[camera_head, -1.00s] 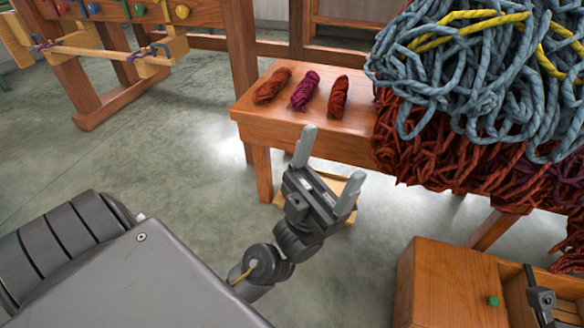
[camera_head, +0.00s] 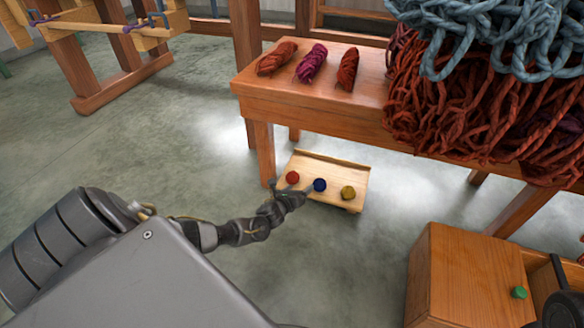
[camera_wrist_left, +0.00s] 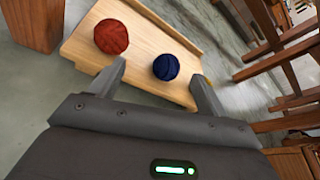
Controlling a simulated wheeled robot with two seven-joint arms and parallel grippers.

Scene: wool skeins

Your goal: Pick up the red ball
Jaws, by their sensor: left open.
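The red ball (camera_head: 292,177) is at the left end of a row on a small pale wooden tray (camera_head: 312,162) under the bench. A blue ball (camera_head: 320,185) is in the middle and a yellow ball (camera_head: 348,193) at the right end. My left gripper (camera_head: 291,189) is open and empty at the tray's near edge. In the left wrist view the red ball (camera_wrist_left: 111,36) lies beyond the left-hand finger, and the blue ball (camera_wrist_left: 166,67) shows between the fingers, nearer the right-hand one. My right gripper is not recognisable.
A wooden bench (camera_head: 300,102) stands over the tray's far side, carrying several skeins (camera_head: 312,62) and a large wool heap (camera_head: 460,100). Its front leg (camera_head: 264,152) is close left of the tray. A wooden cabinet (camera_head: 462,275) stands at lower right.

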